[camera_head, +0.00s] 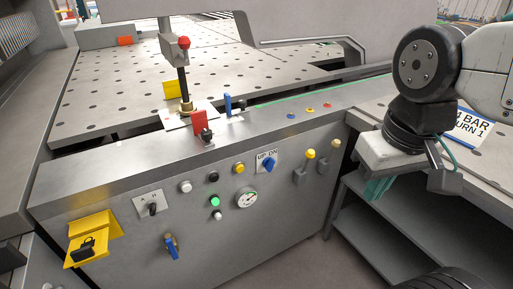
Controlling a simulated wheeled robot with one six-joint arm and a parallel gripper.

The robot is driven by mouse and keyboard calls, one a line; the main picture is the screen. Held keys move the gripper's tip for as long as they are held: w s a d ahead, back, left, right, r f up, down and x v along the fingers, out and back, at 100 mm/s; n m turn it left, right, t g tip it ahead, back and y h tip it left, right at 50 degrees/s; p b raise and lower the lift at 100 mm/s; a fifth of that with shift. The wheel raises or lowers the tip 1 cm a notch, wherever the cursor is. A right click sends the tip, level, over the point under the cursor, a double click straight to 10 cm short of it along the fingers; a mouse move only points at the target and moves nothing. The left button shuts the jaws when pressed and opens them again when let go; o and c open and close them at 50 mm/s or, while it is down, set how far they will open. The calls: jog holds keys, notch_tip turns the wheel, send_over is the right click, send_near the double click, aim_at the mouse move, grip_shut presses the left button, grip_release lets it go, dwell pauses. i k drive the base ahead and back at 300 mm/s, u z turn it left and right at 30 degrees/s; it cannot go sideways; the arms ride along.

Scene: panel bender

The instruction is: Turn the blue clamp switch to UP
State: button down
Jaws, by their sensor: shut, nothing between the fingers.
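The blue clamp switch (269,165) is a small blue rotary knob on a white plate on the front of the grey machine, right of the middle row of buttons. The plate carries the letters UP and DN above the knob. The knob looks slanted, but it is too small to tell which marking it points to. My gripper (375,190) hangs at the right, with teal fingers pointing down, shut and empty. It is well to the right of the switch and apart from it.
A blue valve handle (171,247) is lower left. A shelf (385,215) stands under my arm. The space in front of the panel is clear.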

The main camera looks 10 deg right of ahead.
aim_at(269, 162)
jog(key=k, duration=1.25)
jog(key=u, duration=0.35)
jog(key=i, duration=0.85)
jog(key=z, duration=0.4)
